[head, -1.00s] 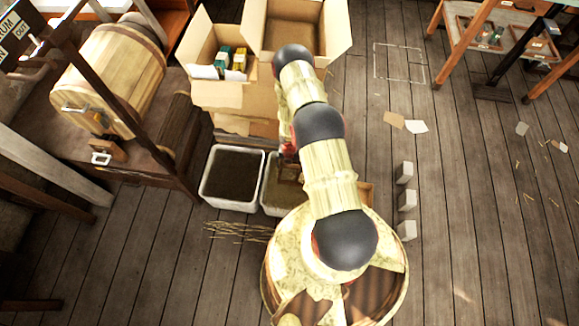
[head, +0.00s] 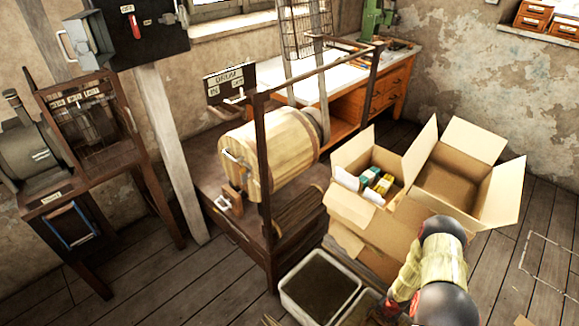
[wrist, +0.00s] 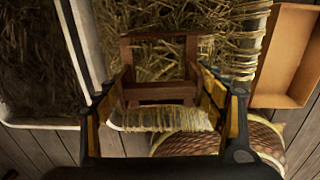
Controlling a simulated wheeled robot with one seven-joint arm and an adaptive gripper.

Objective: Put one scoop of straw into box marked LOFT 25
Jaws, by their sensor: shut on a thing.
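My gripper (wrist: 162,105) is shut on a brown wooden scoop (wrist: 160,90) in the wrist view. The scoop is over the straw (wrist: 225,50) in a pale bin (wrist: 84,40); I cannot tell how much straw is in it. In the head view my arm reaches down at the lower right and the gripper is mostly hidden. Two open cardboard boxes stand behind the bins: one (head: 350,209) holds small packets, the other (head: 455,185) looks empty. I cannot read the marking LOFT 25 on either.
A second bin (head: 320,285) with dark contents stands left of the straw bin. A wooden drum (head: 268,150) sits on a dark frame behind it. A small orange-brown tray (wrist: 290,55) is right of the straw. Open floor (head: 190,290) lies at lower left.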

